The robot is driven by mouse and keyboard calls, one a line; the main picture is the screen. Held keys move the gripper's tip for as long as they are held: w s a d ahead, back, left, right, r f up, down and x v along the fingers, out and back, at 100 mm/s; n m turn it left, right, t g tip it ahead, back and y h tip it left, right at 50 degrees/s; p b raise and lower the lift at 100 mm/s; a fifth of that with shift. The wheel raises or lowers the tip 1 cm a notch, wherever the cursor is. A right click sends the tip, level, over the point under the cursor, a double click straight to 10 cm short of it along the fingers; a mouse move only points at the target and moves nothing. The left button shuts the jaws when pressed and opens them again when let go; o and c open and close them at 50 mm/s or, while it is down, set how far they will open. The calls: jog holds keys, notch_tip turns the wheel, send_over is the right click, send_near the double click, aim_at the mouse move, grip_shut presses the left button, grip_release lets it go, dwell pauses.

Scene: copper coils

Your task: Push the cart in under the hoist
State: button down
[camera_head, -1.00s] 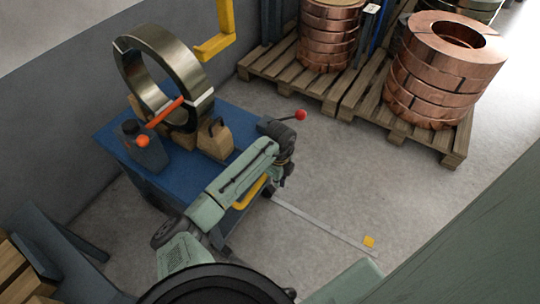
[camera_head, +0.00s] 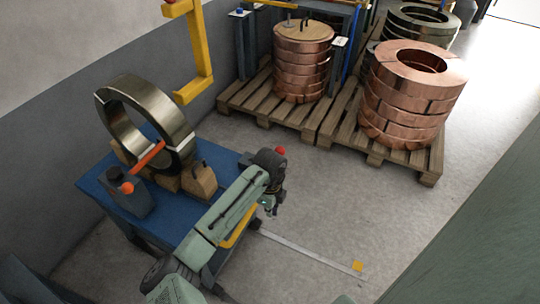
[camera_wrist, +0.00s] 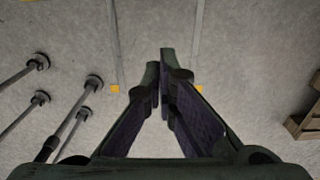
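The cart is a blue-topped table (camera_head: 178,228) by the grey wall in the head view. A large steel coil (camera_head: 120,108) stands upright on wooden blocks on it, with an orange bar across its opening. A yellow handle bar (camera_head: 240,228) shows at the cart's near right side, partly behind my arm. The hoist's yellow hook (camera_head: 203,55) hangs beyond the cart, to the upper right of the coil. My gripper (camera_head: 269,208) is at the cart's right edge; its contact with the cart is unclear. In the wrist view its fingers (camera_wrist: 160,72) converge, shut and empty, above floor.
Wooden pallets (camera_head: 378,153) with copper coils (camera_head: 412,95) stand at the back right. A pale floor strip (camera_head: 312,258) with a yellow mark (camera_head: 357,266) runs right of the cart. Several dark round-footed posts (camera_wrist: 93,82) show left in the wrist view. Floor between cart and pallets is clear.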

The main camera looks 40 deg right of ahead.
jog(key=shift+r, duration=2.8)
